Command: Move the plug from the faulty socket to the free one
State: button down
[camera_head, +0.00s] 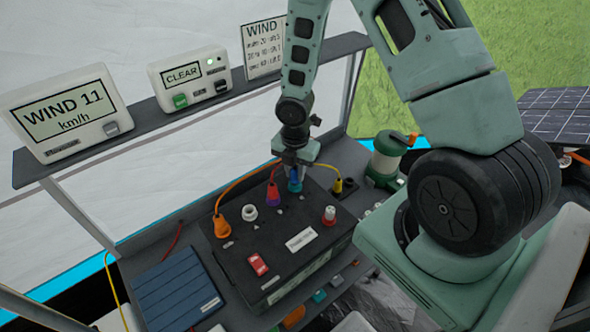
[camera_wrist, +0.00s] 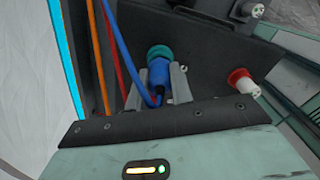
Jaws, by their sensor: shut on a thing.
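A black power box (camera_head: 233,262) on the bench carries a row of plugs and sockets. My gripper (camera_head: 294,172) is at the back of this box, shut on a blue plug (camera_head: 295,187). In the wrist view my gripper's fingers (camera_wrist: 159,80) stand on both sides of the blue plug (camera_wrist: 158,73), and a blue cable runs from it. A teal ring (camera_wrist: 159,52) is at the plug's far end; I cannot tell whether the plug is seated.
A yellow plug (camera_head: 337,186) and a red-and-white knob (camera_head: 329,216) are right of my gripper. Orange and red cables pass close by in the wrist view. A shelf (camera_head: 140,115) with display boxes runs behind.

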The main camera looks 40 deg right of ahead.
jog(key=shift+f+b, duration=0.35)
jog(key=shift+f, duration=0.2)
jog(key=c, duration=1.1)
grip_release()
jog(key=shift+c, duration=0.2)
jog(key=shift+r, duration=0.1)
notch_tip(320, 180, up, 17)
jog(key=p, duration=0.2)
jog(key=s+a+r+m+b, duration=0.3)
jog(key=s+a+m+b, duration=0.3)
jog(key=s+a+m, duration=0.9)
jog(key=shift+s+a+m+y, duration=0.3)
jog(key=shift+s+a, duration=2.25)
jog(key=shift+a, duration=0.6)
jog(key=shift+r, duration=0.1)
